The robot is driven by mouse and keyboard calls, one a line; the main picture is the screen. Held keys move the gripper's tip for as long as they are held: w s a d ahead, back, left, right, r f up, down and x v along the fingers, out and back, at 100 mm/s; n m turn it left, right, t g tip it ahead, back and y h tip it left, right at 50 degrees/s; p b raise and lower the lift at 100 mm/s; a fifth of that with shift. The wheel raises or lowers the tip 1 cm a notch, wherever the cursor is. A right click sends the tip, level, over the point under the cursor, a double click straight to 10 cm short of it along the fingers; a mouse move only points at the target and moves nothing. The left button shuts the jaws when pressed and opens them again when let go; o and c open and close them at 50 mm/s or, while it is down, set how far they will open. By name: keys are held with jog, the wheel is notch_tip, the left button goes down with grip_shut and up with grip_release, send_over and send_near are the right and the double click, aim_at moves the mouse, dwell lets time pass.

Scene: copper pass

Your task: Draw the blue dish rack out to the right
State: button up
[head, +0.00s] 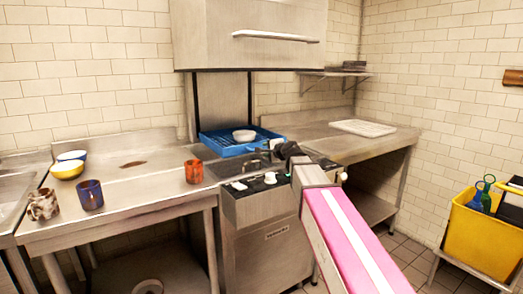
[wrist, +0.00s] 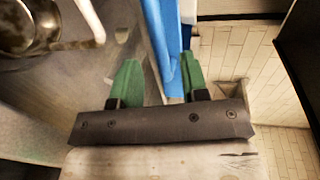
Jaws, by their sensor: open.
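The blue dish rack (head: 226,151) sits on the dishwasher bed under the raised hood, with a white bowl (head: 244,135) in it. My gripper (head: 281,152) is at the rack's front right side in the head view, where its fingers are hard to make out. In the wrist view my gripper (wrist: 158,68) is open, with green fingers apart. A blue wall of the rack (wrist: 164,40) runs between the fingers, close to the right finger and clear of the left one. Whether the right finger touches it I cannot tell.
The right counter (head: 335,144) is mostly clear, with a pale board (head: 363,128) towards its back. An orange cup (head: 194,171) stands left of the dishwasher. The raised hood (head: 262,45) hangs above the rack. A yellow bin (head: 480,242) is far right.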

jog(key=x, duration=0.5)
jog(key=shift+w+a, duration=0.1)
grip_shut()
jog(key=w+d, duration=0.6)
jog(key=d, duration=0.4)
jog(key=w+d, duration=0.7)
jog(key=d, duration=0.3)
jog(key=shift+w, duration=0.2)
